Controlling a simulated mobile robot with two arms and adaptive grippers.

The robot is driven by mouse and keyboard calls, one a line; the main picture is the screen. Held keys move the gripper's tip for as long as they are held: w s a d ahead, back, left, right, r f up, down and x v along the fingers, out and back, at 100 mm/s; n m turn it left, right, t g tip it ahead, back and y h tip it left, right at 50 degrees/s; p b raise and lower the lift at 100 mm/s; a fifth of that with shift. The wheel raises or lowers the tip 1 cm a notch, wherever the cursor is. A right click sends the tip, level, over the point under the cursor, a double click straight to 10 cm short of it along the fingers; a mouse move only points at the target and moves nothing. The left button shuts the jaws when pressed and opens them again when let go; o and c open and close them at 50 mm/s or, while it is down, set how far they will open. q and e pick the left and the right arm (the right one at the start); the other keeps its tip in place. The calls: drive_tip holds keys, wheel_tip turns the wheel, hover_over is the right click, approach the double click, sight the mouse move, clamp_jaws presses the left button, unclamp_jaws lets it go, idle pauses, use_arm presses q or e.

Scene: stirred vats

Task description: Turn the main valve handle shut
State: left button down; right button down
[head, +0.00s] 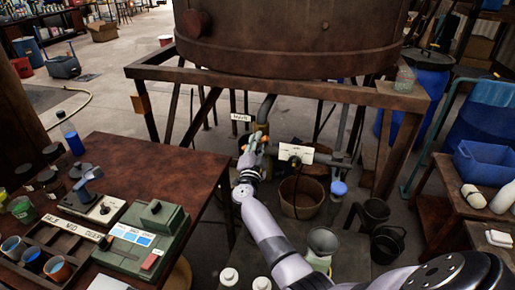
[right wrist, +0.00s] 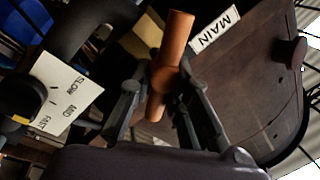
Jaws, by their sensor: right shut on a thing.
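The main valve handle (right wrist: 176,40) is an orange-brown bar with a round hub in the right wrist view. My right gripper (right wrist: 160,78) is shut on it, with one dark finger on each side. A white label reading MAIN (right wrist: 215,30) is beside the handle; the same label (head: 240,117) shows in the head view. There my right gripper (head: 254,150) reaches the pipework below the big vat, and the handle is small and partly covered by the fingers. My left gripper is not in view.
The rusty vat (head: 290,40) stands on a metal frame (head: 300,88) above the pipes. A white card (head: 296,153), reading SLOW and FAST in the wrist view (right wrist: 66,92), is right of my gripper. A basket (head: 301,197) and dark buckets (head: 387,245) stand below. A cluttered table (head: 150,165) is at left.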

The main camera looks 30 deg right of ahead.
drive_tip(key=m+b, duration=0.1)
drive_tip(key=m, duration=0.1)
drive_tip(key=m+b, duration=0.2)
drive_tip(key=m+h+b, duration=0.1)
drive_tip(key=m, duration=0.1)
drive_tip(key=shift+f+g, duration=0.3)
drive_tip(key=shift+f, duration=0.05)
drive_tip(key=shift+r+m+g+h+b, duration=0.1)
drive_tip(key=shift+m+g+h+b, duration=0.2)
drive_tip(key=shift+m+b, duration=0.85)
drive_tip(key=shift+m, duration=0.35)
drive_tip(key=c, duration=1.7)
unclamp_jaws()
drive_tip(key=shift+r, duration=0.1)
drive_tip(key=shift+o, duration=0.8)
